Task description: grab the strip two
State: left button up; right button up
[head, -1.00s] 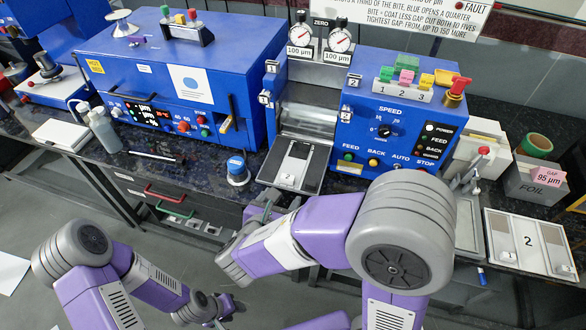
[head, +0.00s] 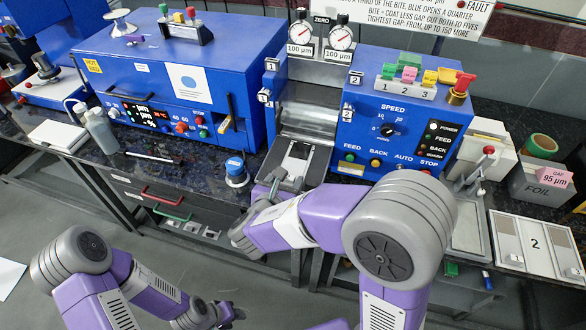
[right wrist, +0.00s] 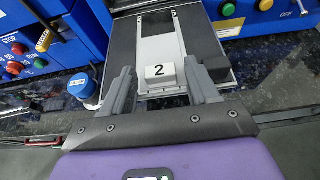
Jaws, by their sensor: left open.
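The strip two (right wrist: 158,45) is a pale silver strip with a white "2" label (right wrist: 160,72) at its near end. It lies on the dark feed tray (right wrist: 208,45) of the blue machine; it also shows in the head view (head: 296,158), its near end partly hidden by my right arm. My right gripper (right wrist: 159,75) is open, its fingers on either side of the labelled end; contact cannot be told. In the head view my right gripper (head: 277,187) is at the tray's front edge. My left gripper (head: 228,313) is open and low at the bottom, away from the counter.
The blue rolling machine (head: 405,115) stands behind the tray. A blue-capped jar (head: 236,172) stands left of the tray. A panel marked 2 (head: 508,240) lies at right, near a foil box (head: 540,185). Red and green drawer handles (head: 165,195) stick out below the counter.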

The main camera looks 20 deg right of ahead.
jog(key=c, duration=0.9)
